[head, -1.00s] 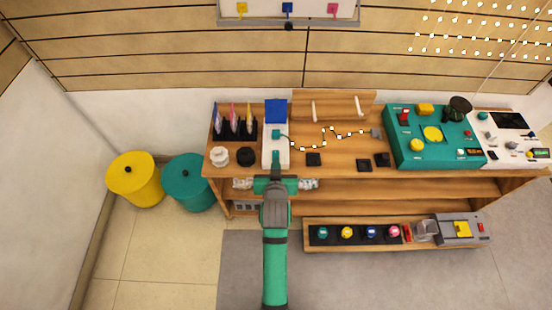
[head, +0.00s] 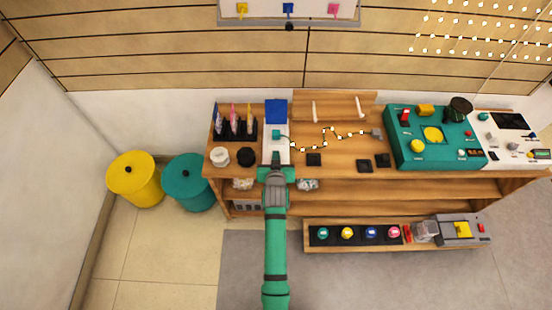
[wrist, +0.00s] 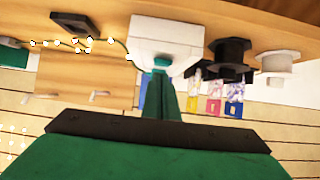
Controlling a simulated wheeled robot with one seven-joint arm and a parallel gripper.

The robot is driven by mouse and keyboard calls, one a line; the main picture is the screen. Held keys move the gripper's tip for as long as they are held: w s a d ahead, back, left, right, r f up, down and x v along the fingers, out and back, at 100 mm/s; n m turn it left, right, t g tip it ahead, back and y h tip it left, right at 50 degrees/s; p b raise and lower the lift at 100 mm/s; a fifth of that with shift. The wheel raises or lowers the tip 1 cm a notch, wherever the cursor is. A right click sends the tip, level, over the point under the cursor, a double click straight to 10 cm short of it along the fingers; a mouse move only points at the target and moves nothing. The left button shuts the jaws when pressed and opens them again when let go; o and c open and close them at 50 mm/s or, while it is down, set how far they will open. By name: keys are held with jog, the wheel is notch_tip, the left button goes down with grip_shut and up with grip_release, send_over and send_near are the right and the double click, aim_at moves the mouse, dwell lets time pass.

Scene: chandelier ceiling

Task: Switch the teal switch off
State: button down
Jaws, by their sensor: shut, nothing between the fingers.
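The teal switch (head: 276,134) sits on a white box (head: 270,153) at the left part of the wooden workbench, with a blue panel (head: 276,111) behind it. In the wrist view, which looks upside down, the switch (wrist: 161,62) shows on the white box (wrist: 165,38), partly hidden by my fingers. My gripper (head: 276,157) is shut and empty at the front of the box, just short of the switch in the head view. In the wrist view my gripper's fingertips (wrist: 162,76) overlap the switch; I cannot tell whether they touch it.
A white spool (head: 219,156) and a black spool (head: 246,156) stand left of the box. A black rack (head: 233,131) with coloured items is behind them. A string of lights (head: 325,140) runs right. A teal console (head: 433,145) stands further right. A lower shelf (head: 410,184) lies below.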

jog(key=shift+s+f, duration=0.2)
jog(key=shift+f, duration=0.3)
jog(key=shift+s+f, duration=0.15)
jog(key=shift+f, duration=0.15)
jog(key=shift+r, duration=0.8)
